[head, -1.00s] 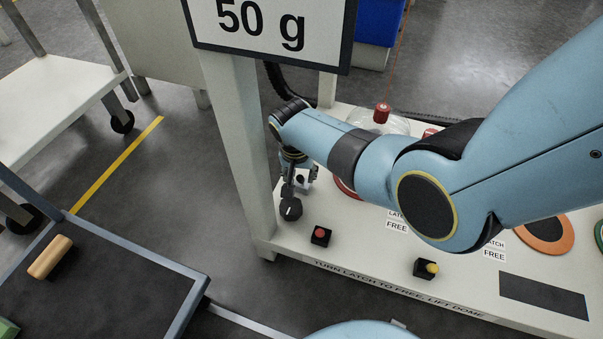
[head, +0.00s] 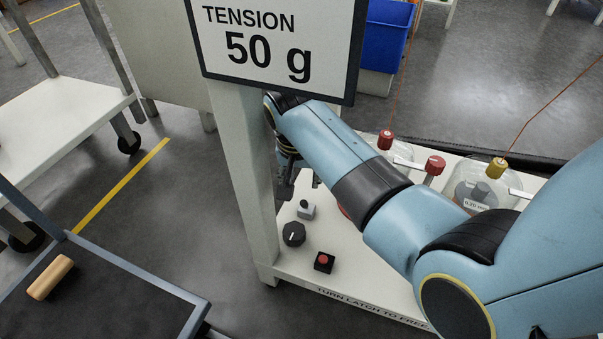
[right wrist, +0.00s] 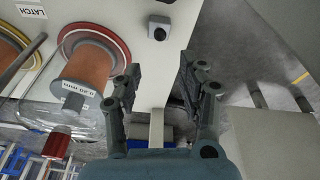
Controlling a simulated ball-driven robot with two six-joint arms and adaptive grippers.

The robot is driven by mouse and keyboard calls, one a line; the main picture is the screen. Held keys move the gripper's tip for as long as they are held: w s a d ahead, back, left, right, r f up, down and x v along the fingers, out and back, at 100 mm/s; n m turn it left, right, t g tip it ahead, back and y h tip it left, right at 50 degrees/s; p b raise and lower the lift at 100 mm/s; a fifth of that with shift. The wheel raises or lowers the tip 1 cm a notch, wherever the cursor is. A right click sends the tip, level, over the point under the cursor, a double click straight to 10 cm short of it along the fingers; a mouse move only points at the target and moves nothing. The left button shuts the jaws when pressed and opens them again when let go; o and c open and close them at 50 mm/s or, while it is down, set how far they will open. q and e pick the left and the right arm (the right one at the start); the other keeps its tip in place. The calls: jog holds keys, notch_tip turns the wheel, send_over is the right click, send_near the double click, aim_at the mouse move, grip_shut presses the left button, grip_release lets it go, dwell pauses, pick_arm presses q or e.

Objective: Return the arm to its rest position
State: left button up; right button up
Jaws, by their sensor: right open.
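My right arm (head: 330,150) reaches across the white bench in the head view. Its gripper (head: 285,178) is small there and partly hidden by the arm and the sign post. In the right wrist view the right gripper (right wrist: 160,80) is open, with nothing between its fingers. It is apart from the black knob (head: 293,234) and the grey button box (head: 306,210), which also shows in the right wrist view (right wrist: 160,27). My left gripper is not in view.
The sign post (head: 243,165) under the "TENSION 50 g" sign (head: 270,45) stands close beside the gripper. A copper spool (right wrist: 88,72) under a clear dome is at the left of the wrist view. A red button (head: 323,260) sits near the bench's front edge.

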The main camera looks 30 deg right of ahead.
jog(key=shift+v, duration=0.75)
